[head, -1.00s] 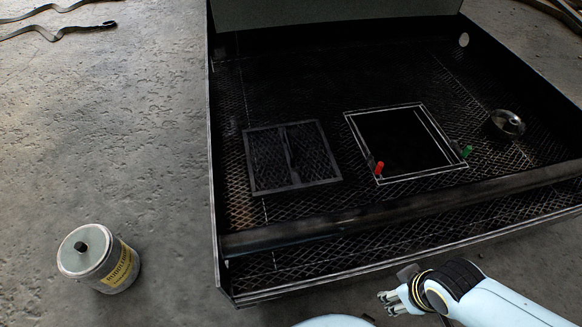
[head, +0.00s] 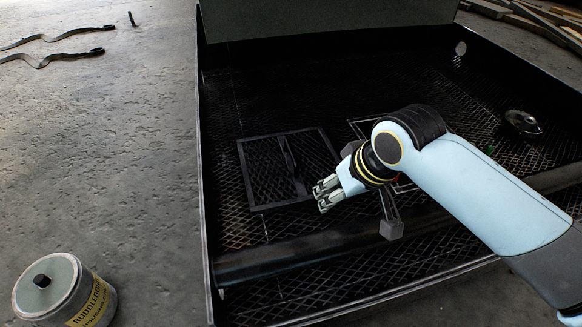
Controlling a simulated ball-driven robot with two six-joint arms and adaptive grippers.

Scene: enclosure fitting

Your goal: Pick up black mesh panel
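The black mesh panel (head: 268,178) is a square framed piece with a raised handle bar (head: 289,158) across its middle. It lies flat on the mesh floor of the black enclosure (head: 203,140). My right gripper (head: 322,194) reaches in from the right, just beside the panel's lower right corner. Its fingers point left toward the panel, and I see nothing held in them. The fingers are too small to show clearly how far apart they are. My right arm hides most of the square opening (head: 358,126) to the right of the panel. My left gripper is not in view.
A labelled can (head: 62,290) stands on the concrete floor at lower left. A round metal fitting (head: 523,122) sits at the enclosure's right. A thick bar crosses the enclosure's front. Straps (head: 45,60) lie at upper left. Planks (head: 530,25) lie at upper right.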

